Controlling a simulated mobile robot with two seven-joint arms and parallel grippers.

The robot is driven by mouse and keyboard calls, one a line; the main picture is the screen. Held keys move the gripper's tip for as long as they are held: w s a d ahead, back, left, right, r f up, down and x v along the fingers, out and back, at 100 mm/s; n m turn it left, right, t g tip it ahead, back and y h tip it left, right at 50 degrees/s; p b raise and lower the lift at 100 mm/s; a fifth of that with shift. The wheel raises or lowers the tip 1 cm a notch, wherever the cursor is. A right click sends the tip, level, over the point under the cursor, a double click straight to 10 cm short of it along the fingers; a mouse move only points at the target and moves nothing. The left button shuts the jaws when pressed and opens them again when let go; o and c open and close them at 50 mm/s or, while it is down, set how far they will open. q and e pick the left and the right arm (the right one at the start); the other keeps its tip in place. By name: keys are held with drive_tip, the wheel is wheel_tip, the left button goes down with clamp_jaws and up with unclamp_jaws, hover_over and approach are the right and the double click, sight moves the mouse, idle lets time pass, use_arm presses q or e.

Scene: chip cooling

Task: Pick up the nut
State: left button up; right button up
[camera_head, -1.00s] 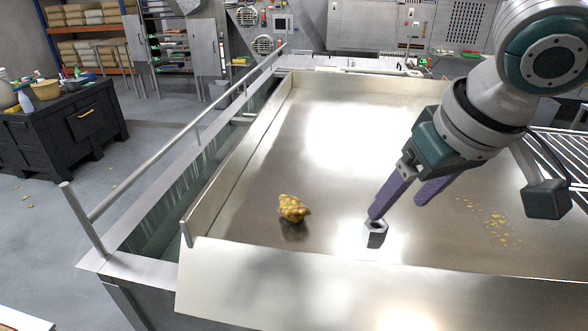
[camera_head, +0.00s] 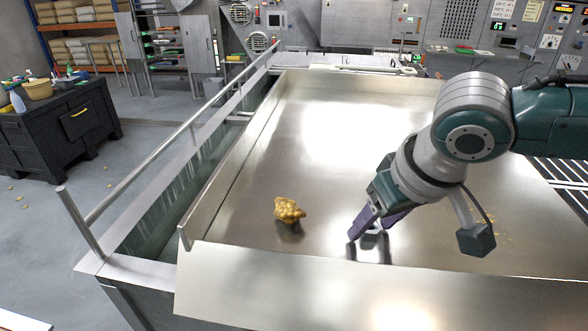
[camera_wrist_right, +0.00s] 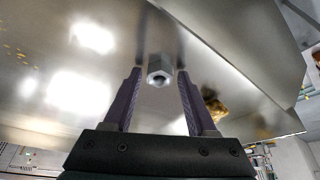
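The nut (camera_wrist_right: 159,68) is a grey metal hexagonal piece with a dark hole. In the right wrist view it lies between the tips of my right gripper (camera_wrist_right: 159,76), with a gap on each side. The purple fingers are spread open. In the head view the right gripper (camera_head: 376,224) points down at the metal tray surface (camera_head: 330,180), and its fingers partly hide the nut. I cannot tell whether a finger touches it. My left gripper is not in view.
A lumpy golden-brown clump (camera_head: 289,211) sits on the tray, left of the right gripper. It also shows in the wrist view (camera_wrist_right: 215,106). Raised metal walls and a rail (camera_head: 190,125) border the tray on the left. The tray's middle and back are clear.

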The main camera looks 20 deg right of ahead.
clamp_jaws()
drive_tip(key=shift+r, duration=0.1)
idle(0.4)
